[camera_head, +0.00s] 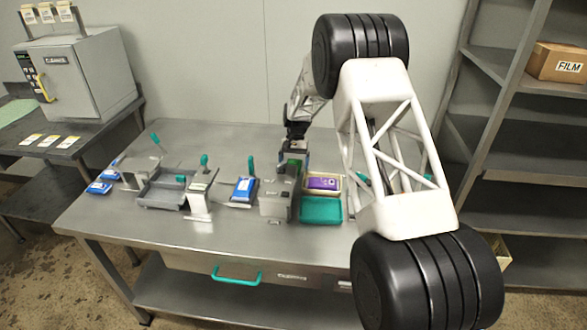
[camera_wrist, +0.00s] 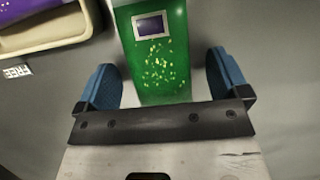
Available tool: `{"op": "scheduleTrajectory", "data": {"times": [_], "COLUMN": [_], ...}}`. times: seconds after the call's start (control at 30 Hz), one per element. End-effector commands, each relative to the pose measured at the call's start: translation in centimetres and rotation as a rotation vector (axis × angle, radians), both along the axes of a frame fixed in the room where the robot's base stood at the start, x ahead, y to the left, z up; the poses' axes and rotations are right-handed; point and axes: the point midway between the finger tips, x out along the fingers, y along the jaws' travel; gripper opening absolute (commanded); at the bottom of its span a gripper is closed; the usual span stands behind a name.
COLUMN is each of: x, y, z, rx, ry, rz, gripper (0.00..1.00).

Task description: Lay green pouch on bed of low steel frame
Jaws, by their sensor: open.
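A green pouch (camera_wrist: 163,65) with a small picture window and yellow specks shows in the wrist view. It lies between the two blue fingers of my gripper (camera_wrist: 164,82), with a gap on each side. My gripper is open and does not hold it. In the head view my gripper (camera_head: 294,148) is low over the back middle of the table, and only a little green of the pouch shows beneath it. Several grey steel fixtures stand on the table, among them a shallow one (camera_head: 163,193) at left and a boxy one (camera_head: 274,205) in the middle. I cannot tell which is the low steel frame.
A cream tray (camera_wrist: 50,42) with a purple pouch (camera_head: 323,183) is close beside my gripper. A teal tray (camera_head: 321,210) is in front of it. Blue pouches (camera_head: 244,189) and upright teal handles stand among the fixtures. The table's front left (camera_head: 130,222) is clear.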

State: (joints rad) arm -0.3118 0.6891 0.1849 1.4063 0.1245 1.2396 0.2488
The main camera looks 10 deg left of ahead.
Motion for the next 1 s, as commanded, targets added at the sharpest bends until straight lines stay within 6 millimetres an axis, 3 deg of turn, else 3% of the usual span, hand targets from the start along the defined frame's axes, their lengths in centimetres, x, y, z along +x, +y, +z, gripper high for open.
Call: {"op": "scheduleTrajectory", "data": {"times": [0.37,0.7,0.77,1.0], "x": [0.01,0.02,0.02,0.03], "y": [0.0,0.0,0.0,0.0], "z": [0.03,0.04,0.06,0.17], "rx": [0.0,0.0,0.0,0.0], "ry": [0.0,0.0,-0.001,-0.001], "rz": [0.0,0.0,0.0,0.0], "gripper": [0.92,0.4,0.34,0.34]}}
